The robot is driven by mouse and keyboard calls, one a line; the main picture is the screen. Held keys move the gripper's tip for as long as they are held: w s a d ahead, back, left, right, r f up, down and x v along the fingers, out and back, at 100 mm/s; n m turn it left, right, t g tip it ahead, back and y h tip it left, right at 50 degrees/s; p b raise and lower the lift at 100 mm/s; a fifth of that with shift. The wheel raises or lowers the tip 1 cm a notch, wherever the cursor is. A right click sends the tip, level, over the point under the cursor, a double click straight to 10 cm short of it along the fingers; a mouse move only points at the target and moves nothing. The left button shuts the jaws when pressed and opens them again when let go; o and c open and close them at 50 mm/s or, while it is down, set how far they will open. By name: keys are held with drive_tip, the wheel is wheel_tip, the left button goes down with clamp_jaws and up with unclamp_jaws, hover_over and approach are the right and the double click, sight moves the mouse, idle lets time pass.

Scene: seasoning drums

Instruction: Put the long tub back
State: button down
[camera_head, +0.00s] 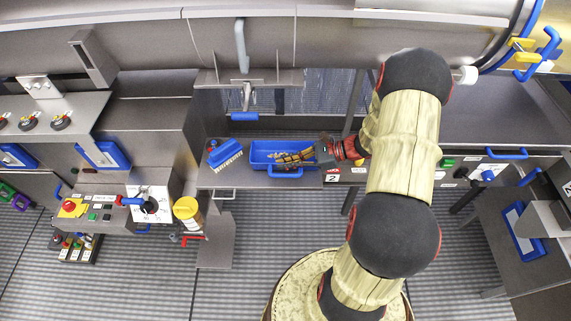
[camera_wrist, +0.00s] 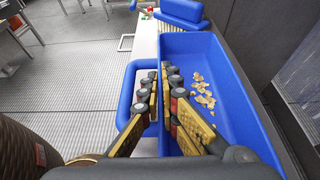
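The long tub is a blue open tray (camera_head: 258,149) on the metal shelf, left of middle in the head view. It has a loop handle (camera_head: 286,173) on its near side. In the wrist view the tub (camera_wrist: 198,48) fills the centre and right, with tan flakes (camera_wrist: 204,92) inside. My gripper (camera_head: 276,157) reaches over the tub from its right end. In the wrist view the fingers (camera_wrist: 163,77) lie over the tub's handle-side rim, with a narrow gap showing blue between the tips. Contact with the rim is unclear.
A blue brush (camera_head: 224,153) lies just left of the tub, and it shows beyond the tub in the wrist view (camera_wrist: 182,12). A steel drum with a hanging bracket (camera_head: 243,75) is above the shelf. A yellow-capped cylinder (camera_head: 186,208) stands at the front left.

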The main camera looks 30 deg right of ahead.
drive_tip(key=shift+f, duration=0.15)
drive_tip(key=c, duration=2)
unclamp_jaws()
drive_tip(key=shift+c, duration=0.2)
